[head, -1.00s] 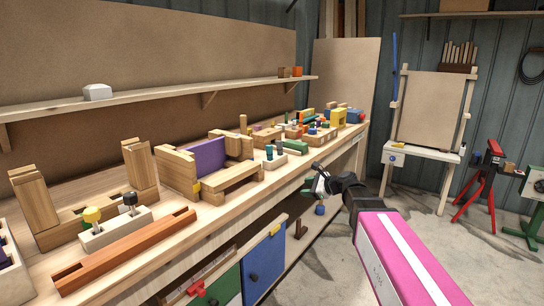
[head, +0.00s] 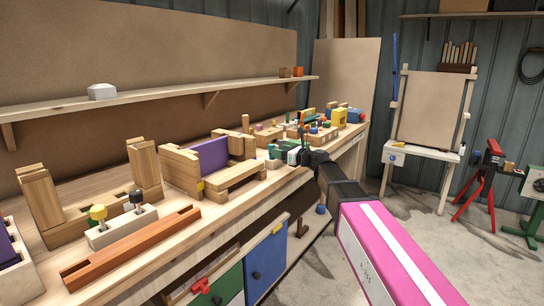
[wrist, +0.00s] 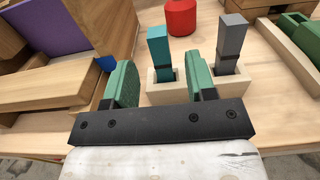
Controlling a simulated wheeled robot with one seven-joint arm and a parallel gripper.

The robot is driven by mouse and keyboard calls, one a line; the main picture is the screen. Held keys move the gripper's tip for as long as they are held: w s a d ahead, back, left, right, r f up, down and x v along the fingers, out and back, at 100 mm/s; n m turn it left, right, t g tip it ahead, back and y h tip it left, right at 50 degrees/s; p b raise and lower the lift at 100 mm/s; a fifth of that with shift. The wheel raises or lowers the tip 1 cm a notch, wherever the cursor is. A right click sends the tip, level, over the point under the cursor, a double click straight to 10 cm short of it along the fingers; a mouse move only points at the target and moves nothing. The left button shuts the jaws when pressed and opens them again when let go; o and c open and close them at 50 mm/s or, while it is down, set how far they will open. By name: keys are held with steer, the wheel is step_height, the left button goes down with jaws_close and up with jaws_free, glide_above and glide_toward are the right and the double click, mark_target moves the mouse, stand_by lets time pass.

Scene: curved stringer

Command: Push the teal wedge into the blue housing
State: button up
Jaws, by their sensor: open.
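The teal wedge (wrist: 158,50) stands upright in a slot of a small pale wooden holder (wrist: 168,92) in the wrist view. A grey wedge (wrist: 231,42) stands in the same holder to its right. My gripper (wrist: 161,82) is open, its two green fingertips apart, with the teal wedge showing between and just beyond them. I cannot tell whether a finger touches the holder. In the head view, my gripper (head: 284,153) is at the bench's front edge and mostly hides the wedges. A blue patch (wrist: 106,63) shows left of the left finger; I cannot tell whether it is the housing.
A wooden frame with a purple panel (head: 209,156) stands left of my gripper. A red round object (wrist: 181,17) is behind the holder. A green piece in a pale tray (wrist: 297,36) lies at the right. Several toy-like assemblies crowd the bench's far end.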

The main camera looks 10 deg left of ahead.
steer(key=x, duration=0.4)
steer(key=shift+w+a+r, duration=0.15)
steer(key=shift+w+a, duration=0.1)
steer(key=shift+a, duration=0.1)
jaws_close()
